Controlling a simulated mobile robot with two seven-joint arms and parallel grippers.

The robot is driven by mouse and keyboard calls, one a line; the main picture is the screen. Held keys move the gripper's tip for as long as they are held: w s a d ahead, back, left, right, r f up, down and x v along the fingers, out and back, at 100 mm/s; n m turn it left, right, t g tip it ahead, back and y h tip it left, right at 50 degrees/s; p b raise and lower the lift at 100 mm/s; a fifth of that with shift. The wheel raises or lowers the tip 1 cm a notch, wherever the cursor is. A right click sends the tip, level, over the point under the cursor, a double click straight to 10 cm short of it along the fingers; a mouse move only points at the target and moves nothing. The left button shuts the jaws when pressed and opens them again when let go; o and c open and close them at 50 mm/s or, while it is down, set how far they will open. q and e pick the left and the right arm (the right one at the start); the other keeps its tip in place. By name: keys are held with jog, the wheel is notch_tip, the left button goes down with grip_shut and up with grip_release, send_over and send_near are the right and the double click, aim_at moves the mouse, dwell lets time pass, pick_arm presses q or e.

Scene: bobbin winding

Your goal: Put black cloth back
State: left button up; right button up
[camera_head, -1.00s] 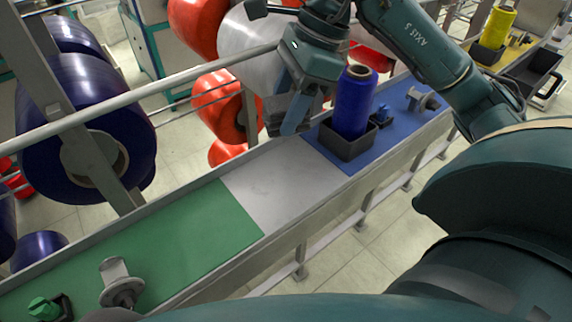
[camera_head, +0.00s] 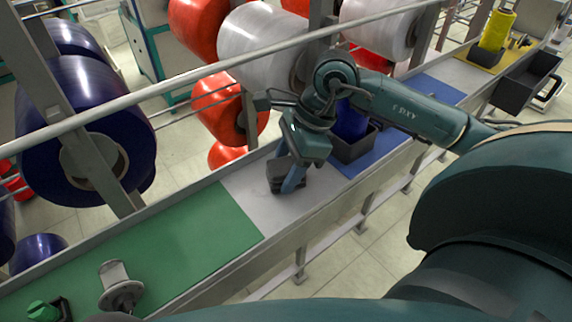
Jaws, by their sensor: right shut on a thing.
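My right gripper (camera_head: 293,180) is low over the grey section of the bench (camera_head: 257,200), between the green and blue mats. It is shut on a small dark, folded-looking piece, which I take to be the black cloth (camera_head: 281,175). The cloth is at or just above the grey surface; I cannot tell if it touches. The fingers and wrist hide part of it. My left gripper is not in view.
A blue bobbin (camera_head: 349,123) stands in a black box (camera_head: 355,148) just right of the gripper, partly behind my arm. A rail (camera_head: 190,78) and large red, white and blue spools lie behind. The green mat (camera_head: 170,240) is mostly clear. A yellow bobbin (camera_head: 496,30) stands far right.

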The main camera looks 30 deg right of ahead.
jog(key=shift+f+b, duration=0.25)
jog(key=shift+b, duration=0.05)
jog(key=o, duration=0.9)
jog(key=shift+r, duration=0.1)
jog(key=shift+o, duration=0.2)
jog(key=v, duration=1.2)
jog(key=shift+r, duration=0.25)
